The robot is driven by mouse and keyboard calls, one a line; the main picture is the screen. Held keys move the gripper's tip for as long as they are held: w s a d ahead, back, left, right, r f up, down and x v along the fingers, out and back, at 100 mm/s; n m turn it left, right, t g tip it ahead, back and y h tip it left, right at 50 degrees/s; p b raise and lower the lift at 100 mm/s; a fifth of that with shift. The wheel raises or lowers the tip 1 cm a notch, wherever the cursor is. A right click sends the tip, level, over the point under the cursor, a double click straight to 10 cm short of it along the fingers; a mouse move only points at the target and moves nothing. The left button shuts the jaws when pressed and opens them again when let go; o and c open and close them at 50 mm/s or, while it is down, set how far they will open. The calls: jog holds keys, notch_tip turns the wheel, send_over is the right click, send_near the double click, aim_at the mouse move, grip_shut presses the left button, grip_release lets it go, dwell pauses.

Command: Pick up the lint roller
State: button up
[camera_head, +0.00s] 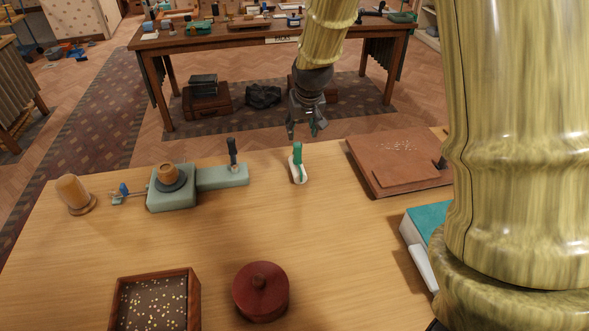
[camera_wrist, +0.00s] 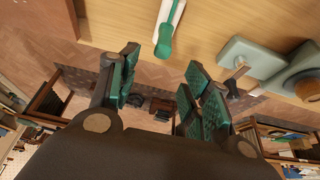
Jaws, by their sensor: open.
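The item that looks like the lint roller (camera_head: 298,163) has a green handle and a white part, and lies near the far edge of the wooden table. In the wrist view the lint roller (camera_wrist: 166,32) shows at the top, with its green end toward my gripper. My gripper (camera_head: 303,128) hangs just beyond the table's far edge, behind the roller in the head view. Its green-padded fingers are spread with nothing between them, as the wrist view of the gripper (camera_wrist: 160,80) shows. The roller is apart from the fingers.
Left of the roller stands a pale green device (camera_head: 172,190) with an upright black-handled piece (camera_head: 232,152). A brown leather folder (camera_head: 395,165) lies to the right, and a teal book (camera_head: 426,222) nearer. A red lidded pot (camera_head: 261,291) and wooden box (camera_head: 155,304) stand in front. The table's middle is clear.

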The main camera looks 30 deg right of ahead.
aim_at(298, 145)
jog(key=shift+p+x, duration=0.45)
jog(key=shift+x, duration=2.25)
jog(key=shift+a+p+x, duration=0.15)
jog(key=shift+p+x, duration=0.3)
jog(key=shift+x, duration=0.95)
jog(key=shift+a+p+x, duration=0.15)
jog(key=shift+p+x, duration=0.3)
jog(key=shift+x, duration=1)
jog(key=shift+s, duration=0.2)
grip_shut()
